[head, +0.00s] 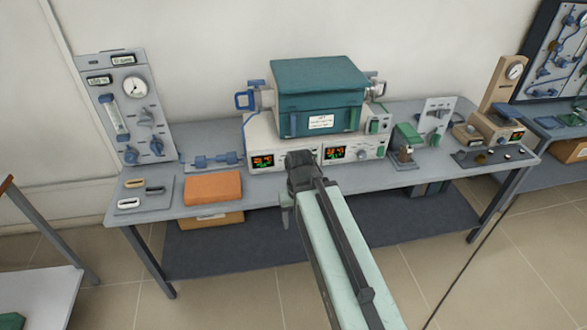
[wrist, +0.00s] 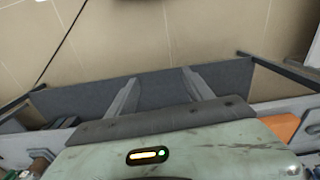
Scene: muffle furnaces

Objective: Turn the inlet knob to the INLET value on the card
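A grey gas panel (head: 128,110) stands upright at the left end of the bench in the head view. It carries a round gauge (head: 134,87), a flow tube (head: 112,117), a grey fitting and blue knobs (head: 156,147). I cannot tell which knob is the inlet knob. A white card (head: 321,122) is on the front of the teal furnace, its text too small to read. My gripper (head: 287,215) is in front of the bench's front edge, well away from the panel. In the wrist view its two fingers (wrist: 156,82) stand apart with nothing between them.
The teal furnace (head: 320,80) sits on a base with lit displays (head: 262,162). An orange block (head: 212,188) and a tray of small pieces (head: 145,205) lie at the bench's front left. Another valve panel (head: 437,115) stands right. Floor before the bench is mostly clear.

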